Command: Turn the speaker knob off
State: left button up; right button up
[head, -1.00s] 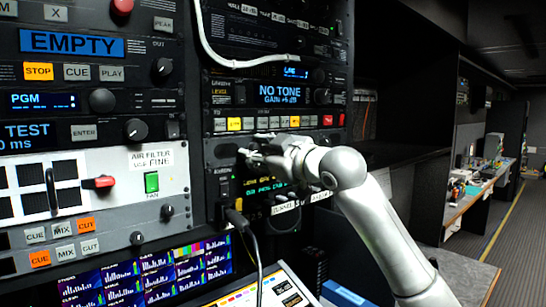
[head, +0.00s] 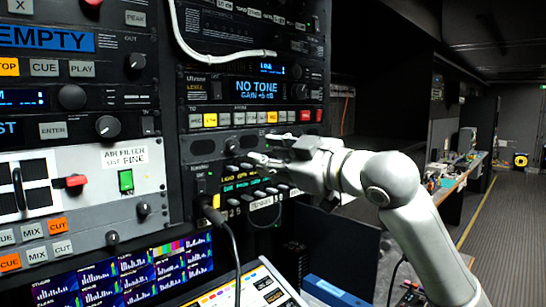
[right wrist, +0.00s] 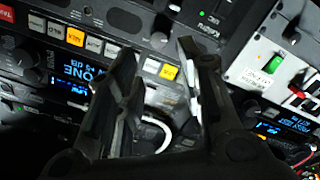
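The speaker panel (head: 208,152) is a dark strip in the rack, below the row of lit buttons. A small dark round knob (head: 232,145), apparently the speaker knob, sits on it; its label and pointer cannot be read. My right gripper (head: 262,158) is in front of the panel, just right of and slightly below this knob. In the right wrist view its two black fingers (right wrist: 157,60) are spread with nothing held between them. A round knob (right wrist: 160,40) shows beyond the fingertips, apart from them. My left gripper is not in view.
A lit "NO TONE" unit (head: 255,87) is above the gripper. A black cable (head: 232,240) hangs from a plug below left. A white cable (head: 180,40) droops above. An "AIR FILTER" panel (head: 100,190) is at left. An open aisle (head: 495,225) lies at far right.

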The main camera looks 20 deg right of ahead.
aim_at(235, 147)
jog(key=shift+o, duration=0.5)
jog(key=shift+o, duration=0.9)
jog(key=w+a+m, duration=0.1)
jog(key=w+m, duration=0.2)
jog(key=w+a+m, duration=0.1)
jog(key=w+m, duration=0.2)
jog(key=w+a+m, duration=0.1)
jog(key=w+m, duration=0.2)
jog(key=shift+w+a+r+m, duration=0.2)
jog(key=shift+w+r+m, duration=0.1)
jog(key=shift+r, duration=0.05)
jog(key=shift+w+a+f+p, duration=0.1)
jog(key=shift+w+a+p, duration=0.05)
jog(key=shift+w+p, duration=0.4)
